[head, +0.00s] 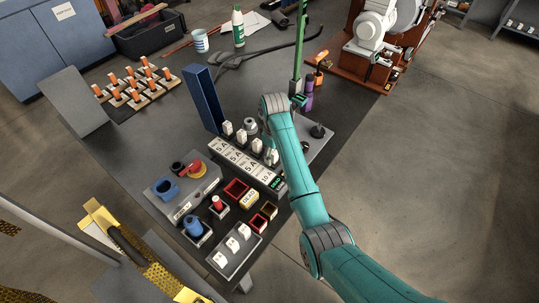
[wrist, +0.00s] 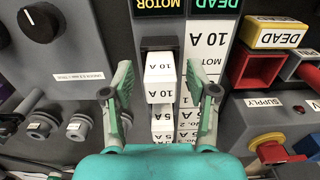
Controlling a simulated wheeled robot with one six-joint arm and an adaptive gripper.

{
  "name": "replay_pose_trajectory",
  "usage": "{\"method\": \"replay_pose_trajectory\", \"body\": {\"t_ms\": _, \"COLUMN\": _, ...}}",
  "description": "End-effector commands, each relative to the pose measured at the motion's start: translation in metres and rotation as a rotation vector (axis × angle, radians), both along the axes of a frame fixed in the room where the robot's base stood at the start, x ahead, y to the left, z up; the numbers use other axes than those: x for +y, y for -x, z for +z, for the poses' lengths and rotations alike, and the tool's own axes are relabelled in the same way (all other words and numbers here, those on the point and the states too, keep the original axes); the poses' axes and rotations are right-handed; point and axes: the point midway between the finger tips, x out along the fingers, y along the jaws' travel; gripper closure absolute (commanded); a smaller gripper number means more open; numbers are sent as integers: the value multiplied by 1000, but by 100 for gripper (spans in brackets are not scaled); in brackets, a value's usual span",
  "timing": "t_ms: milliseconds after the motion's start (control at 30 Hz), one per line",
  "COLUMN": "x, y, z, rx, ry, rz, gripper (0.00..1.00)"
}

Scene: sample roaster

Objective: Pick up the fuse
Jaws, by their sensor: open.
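White block-shaped fuses stand in a row in the grey fuse panel. In the wrist view a white fuse marked 10 A (wrist: 160,68) sits at the top of the row, below a dark slot. Other white fuses, some marked 5 A (wrist: 162,131), follow behind it. In the head view the row (head: 241,136) stands behind a white label strip (head: 230,158). My gripper (wrist: 160,77) is open and empty, with one finger on each side of the 10 A fuse and visible gaps to both. In the head view my arm mostly hides the gripper.
A yellow block marked DEAD (wrist: 282,33) and a red holder (wrist: 255,70) stand right of the row. A grey box with a black knob (wrist: 40,24) is at left. A tall blue plate (head: 202,98) and a green post (head: 299,50) rise near the panel.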

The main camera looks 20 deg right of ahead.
Motion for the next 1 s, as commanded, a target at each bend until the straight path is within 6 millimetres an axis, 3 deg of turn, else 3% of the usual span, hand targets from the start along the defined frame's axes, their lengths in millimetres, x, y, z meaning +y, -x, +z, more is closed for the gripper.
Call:
{"method": "replay_pose_trajectory", "body": {"t_ms": 267, "x": -1, "y": 2, "z": -4, "rx": -1, "ry": 0, "rz": 1, "gripper": 44}}
{"method": "replay_pose_trajectory", "body": {"t_ms": 400, "x": -1, "y": 2, "z": -4, "rx": -1, "ry": 0, "rz": 1, "gripper": 79}}
{"method": "replay_pose_trajectory", "body": {"t_ms": 500, "x": -1, "y": 2, "z": -4, "rx": -1, "ry": 0, "rz": 1, "gripper": 100}}
{"method": "replay_pose_trajectory", "body": {"t_ms": 833, "x": 0, "y": 0, "z": -1, "rx": -2, "ry": 0, "rz": 1, "gripper": 100}}
{"method": "replay_pose_trajectory", "body": {"t_ms": 1000, "x": 4, "y": -10, "z": 21, "rx": -4, "ry": 0, "rz": 1, "gripper": 100}}
